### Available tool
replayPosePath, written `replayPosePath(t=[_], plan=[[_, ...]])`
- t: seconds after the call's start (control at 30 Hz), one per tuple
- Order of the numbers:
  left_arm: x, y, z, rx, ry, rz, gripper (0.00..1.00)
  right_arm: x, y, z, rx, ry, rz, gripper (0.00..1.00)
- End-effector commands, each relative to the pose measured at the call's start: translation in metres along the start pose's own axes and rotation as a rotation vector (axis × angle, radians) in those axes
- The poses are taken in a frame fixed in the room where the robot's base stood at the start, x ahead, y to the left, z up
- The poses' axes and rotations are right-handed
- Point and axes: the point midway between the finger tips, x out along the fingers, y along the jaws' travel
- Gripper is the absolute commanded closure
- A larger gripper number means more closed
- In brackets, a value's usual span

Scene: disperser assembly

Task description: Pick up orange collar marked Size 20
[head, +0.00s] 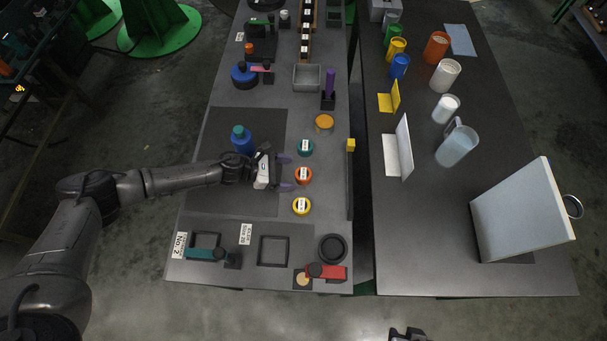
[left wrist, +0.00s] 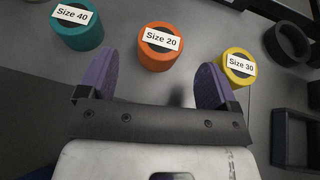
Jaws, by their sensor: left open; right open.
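The orange collar marked Size 20 (left wrist: 160,48) lies on the table, just ahead of my left gripper (left wrist: 158,85) in the left wrist view. In the head view the orange collar (head: 303,176) sits between the teal collar (head: 305,147) and the yellow collar (head: 301,206). My left gripper (head: 287,173) is open and empty, its purple fingertips pointing toward the orange collar with a gap between them. In the left wrist view, the teal collar reads Size 40 (left wrist: 76,28) and the yellow one reads Size 30 (left wrist: 237,66). My right gripper (head: 408,335) shows only partly at the bottom edge.
A blue bottle (head: 243,142) stands behind my left wrist. A black ring (head: 332,247) and square frame (head: 273,251) lie nearer.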

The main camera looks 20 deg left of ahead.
Motion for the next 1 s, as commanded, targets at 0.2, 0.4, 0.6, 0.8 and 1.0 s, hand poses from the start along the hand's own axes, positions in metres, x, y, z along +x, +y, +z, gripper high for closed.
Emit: replayPosePath(t=[0.2,0.4,0.6,0.8,1.0], plan=[[0.013,0.0,0.003,0.001,-0.002,-0.001,0.16,-0.001,-0.001,-0.001,0.004,0.002,-0.003,0.57],[0.04,-0.001,0.004,0.0,-0.001,-0.001,0.16,-0.003,-0.003,-0.002,0.009,0.003,-0.008,0.57],[0.054,-0.001,0.003,0.0,0.0,0.001,0.16,-0.002,-0.003,-0.002,0.009,0.003,-0.008,0.57],[0.055,-0.001,0.003,0.0,0.0,0.001,0.16,-0.002,-0.002,-0.002,0.007,0.003,-0.006,0.57],[0.055,-0.001,0.003,0.0,0.0,0.001,0.28,-0.002,0.0,-0.002,0.0,0.001,-0.001,0.57]])
